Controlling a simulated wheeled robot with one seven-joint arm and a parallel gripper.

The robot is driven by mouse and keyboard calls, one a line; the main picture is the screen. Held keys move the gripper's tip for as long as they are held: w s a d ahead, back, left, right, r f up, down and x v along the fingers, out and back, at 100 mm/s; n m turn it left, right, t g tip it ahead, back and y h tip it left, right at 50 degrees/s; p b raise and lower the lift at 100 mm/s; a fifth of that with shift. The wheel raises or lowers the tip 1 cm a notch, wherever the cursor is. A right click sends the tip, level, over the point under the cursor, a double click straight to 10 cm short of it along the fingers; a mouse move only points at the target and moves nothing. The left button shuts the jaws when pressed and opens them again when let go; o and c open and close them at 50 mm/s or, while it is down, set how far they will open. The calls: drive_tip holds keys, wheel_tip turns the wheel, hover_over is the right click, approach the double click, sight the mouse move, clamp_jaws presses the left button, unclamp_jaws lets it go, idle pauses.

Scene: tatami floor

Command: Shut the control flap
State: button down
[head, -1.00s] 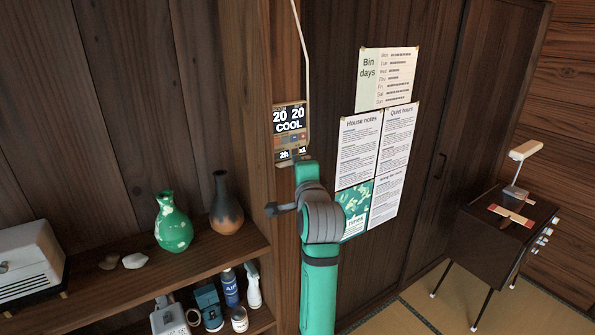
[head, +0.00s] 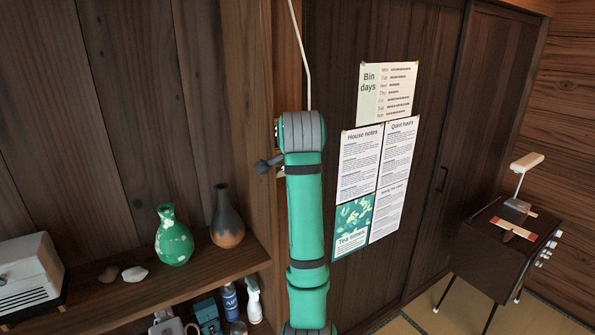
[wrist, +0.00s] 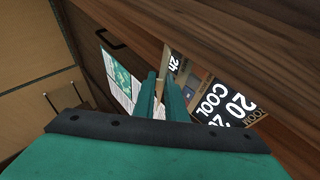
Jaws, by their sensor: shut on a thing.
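The wall control panel (wrist: 220,98) shows lit digits and the word COOL in the wrist view, turned on its side. A part marked "2h" sits beside my fingertips. My gripper (wrist: 161,77) has its two green fingers close together at the panel's lower end. They are shut on a thin tan edge, which looks like part of the control flap (wrist: 173,64). The fingers hide most of the flap, so its angle is unclear. In the head view my green arm covers nearly all of the panel.
Paper notices (head: 377,185) hang on the dark wall just right of my arm. A shelf (head: 200,268) at left holds a green vase (head: 173,238) and a brown vase (head: 227,220). A small dark cabinet (head: 500,255) stands at the right. A pale cord (head: 301,50) runs up the wall.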

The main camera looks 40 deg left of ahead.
drive_tip(key=shift+a, duration=0.1)
idle(0.4)
drive_tip(key=c, duration=2)
unclamp_jaws()
drive_tip(key=v, duration=1)
drive_tip(key=shift+s+r, duration=0.25)
drive_tip(key=shift+r, duration=0.05)
